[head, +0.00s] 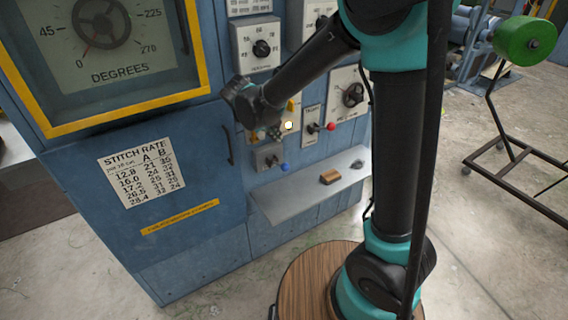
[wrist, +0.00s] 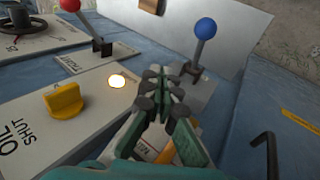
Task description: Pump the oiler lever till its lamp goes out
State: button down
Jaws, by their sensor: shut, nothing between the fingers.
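A blue-knobbed lever (wrist: 205,28) stands on a grey base plate in the wrist view; its knob shows below my gripper in the head view (head: 285,167). A round lamp (wrist: 117,80) glows bright on a pale plate lettered "OIL" and "SHUT"; it glows in the head view too (head: 288,126). A yellow knob (wrist: 65,100) sits on that same plate. My gripper (wrist: 168,78) is shut and empty, its fingertips near the lever's base in the picture. In the head view my gripper (head: 274,132) is beside the lamp. Whether it touches the lever is unclear.
A red-knobbed lever (head: 331,126) is right of the lamp. A grey shelf (head: 300,200) juts out below, with a brown block (head: 330,176) on it. A black handle (wrist: 266,150) and a stitch-rate chart (head: 142,172) are on the blue cabinet. A green roller (head: 525,41) stands far right.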

send_over(279, 164)
jog(key=s, duration=0.2)
jog(key=shift+w+d+f, duration=0.1)
jog(key=shift+d+f, duration=0.1)
jog(key=shift+f, duration=1.25)
jog(key=shift+w+d+f, duration=0.1)
jog(key=shift+d+f, duration=0.05)
jog(key=shift+f, duration=1.3)
jog(key=shift+f, duration=0.15)
jog(key=shift+s+d+f, duration=0.1)
jog(key=shift+s+f, duration=0.05)
jog(key=shift+f, duration=0.05)
